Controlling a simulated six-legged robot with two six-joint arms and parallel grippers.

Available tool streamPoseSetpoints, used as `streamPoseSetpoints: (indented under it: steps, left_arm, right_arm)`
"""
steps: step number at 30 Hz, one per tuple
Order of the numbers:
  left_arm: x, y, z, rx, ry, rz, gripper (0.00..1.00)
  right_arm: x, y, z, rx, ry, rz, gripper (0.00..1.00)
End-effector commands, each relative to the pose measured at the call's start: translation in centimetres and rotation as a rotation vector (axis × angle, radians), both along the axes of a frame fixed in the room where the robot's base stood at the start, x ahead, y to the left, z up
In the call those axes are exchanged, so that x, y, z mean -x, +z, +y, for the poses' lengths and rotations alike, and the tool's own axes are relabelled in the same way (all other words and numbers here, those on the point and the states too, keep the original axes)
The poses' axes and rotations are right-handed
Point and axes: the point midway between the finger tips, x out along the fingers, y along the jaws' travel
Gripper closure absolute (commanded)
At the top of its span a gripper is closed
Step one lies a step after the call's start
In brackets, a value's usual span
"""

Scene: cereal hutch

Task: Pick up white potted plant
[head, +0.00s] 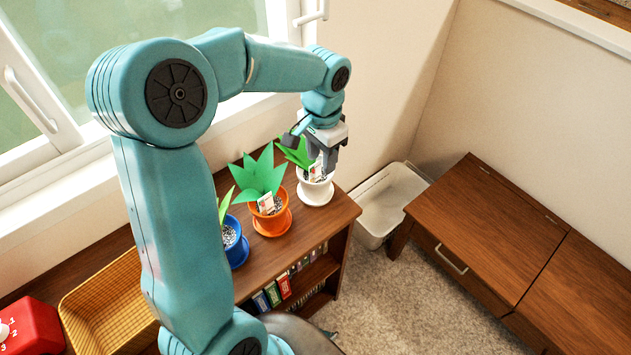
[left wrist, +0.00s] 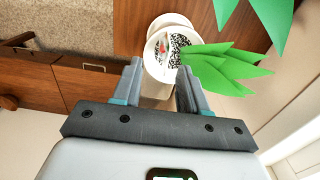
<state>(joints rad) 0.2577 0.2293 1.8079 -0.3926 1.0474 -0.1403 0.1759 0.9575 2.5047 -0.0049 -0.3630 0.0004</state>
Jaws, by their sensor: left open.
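The white potted plant (head: 315,191) stands upright at the right end of the wooden shelf top (head: 342,208), its green leaves partly hidden by my gripper. My left gripper (head: 325,168) is open, pointing down right over this pot. In the left wrist view the white pot (left wrist: 157,52) lies ahead of my open fingers (left wrist: 160,88), its rim showing between and beyond their tips, with the leaves (left wrist: 225,68) to the right. I cannot tell whether the fingers touch the pot. My right gripper is not in view.
An orange potted plant (head: 271,222) stands close to the left of the white one, and a blue pot (head: 236,250) is beyond it. A yellow basket (head: 105,300) and a red object (head: 30,325) are at lower left. A white bin (head: 378,215) is on the floor beside a wooden cabinet (head: 490,220).

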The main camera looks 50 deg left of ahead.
Motion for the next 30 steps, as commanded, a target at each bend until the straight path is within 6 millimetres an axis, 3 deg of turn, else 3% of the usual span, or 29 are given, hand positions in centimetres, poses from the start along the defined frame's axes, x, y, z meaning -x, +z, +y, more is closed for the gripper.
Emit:
streamPoseSetpoints:
  steps: [3,9,10,14,30]
  left_arm:
    - [0.06,-0.97,0.04,0.000,0.000,0.001,0.57]
    - [0.02,-1.05,0.03,-0.001,0.000,-0.001,0.57]
    - [0.02,-1.04,0.03,-0.001,0.000,-0.001,0.60]
    - [0.02,-1.03,0.03,0.000,0.000,-0.001,1.00]
    - [0.00,-1.02,0.02,0.000,0.000,-0.001,1.00]
  right_arm:
    - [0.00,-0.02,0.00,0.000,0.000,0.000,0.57]
    - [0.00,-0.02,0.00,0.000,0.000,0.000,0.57]
    - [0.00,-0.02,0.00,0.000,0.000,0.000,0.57]
    - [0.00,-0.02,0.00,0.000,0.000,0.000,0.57]
    - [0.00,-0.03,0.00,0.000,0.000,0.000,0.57]
